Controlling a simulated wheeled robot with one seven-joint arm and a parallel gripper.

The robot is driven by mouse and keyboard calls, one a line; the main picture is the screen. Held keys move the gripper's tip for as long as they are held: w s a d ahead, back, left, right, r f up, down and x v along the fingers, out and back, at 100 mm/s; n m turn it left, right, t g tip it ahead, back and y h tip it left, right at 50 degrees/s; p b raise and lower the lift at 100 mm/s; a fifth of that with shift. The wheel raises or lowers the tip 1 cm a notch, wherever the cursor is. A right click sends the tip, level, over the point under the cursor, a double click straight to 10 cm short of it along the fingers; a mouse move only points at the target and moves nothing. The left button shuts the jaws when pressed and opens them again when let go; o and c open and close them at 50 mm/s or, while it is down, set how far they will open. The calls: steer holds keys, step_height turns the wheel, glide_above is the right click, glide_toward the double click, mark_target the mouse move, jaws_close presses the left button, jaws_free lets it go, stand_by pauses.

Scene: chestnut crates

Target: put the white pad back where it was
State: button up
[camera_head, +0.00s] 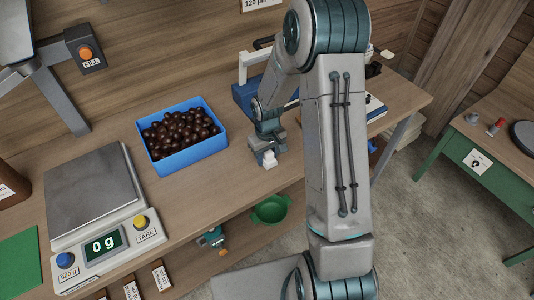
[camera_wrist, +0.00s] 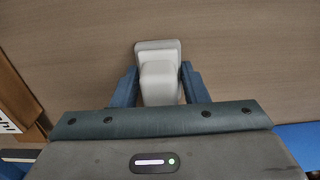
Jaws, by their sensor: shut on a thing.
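The white pad (camera_wrist: 158,50) is between the two blue-grey fingers of my gripper (camera_wrist: 159,86) in the wrist view. It looks like a pale block with a wider, flat far end. In the head view the pad (camera_head: 269,160) shows as a small white piece at the tip of my gripper (camera_head: 266,152), over the front part of the wooden bench, right of the blue crate. My gripper is shut on it. I cannot tell whether the pad touches the bench top.
A blue crate (camera_head: 194,157) of chestnuts stands left of my gripper. A scale (camera_head: 97,205) reading 0 g stands further left. A blue device with a white handle (camera_head: 247,68) is behind my arm. A green bowl (camera_head: 271,209) is below the bench edge.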

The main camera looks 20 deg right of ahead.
steer(key=shift+f, duration=0.25)
steer(key=o, duration=0.9)
steer(key=shift+r, duration=0.1)
steer(key=shift+o, duration=0.2)
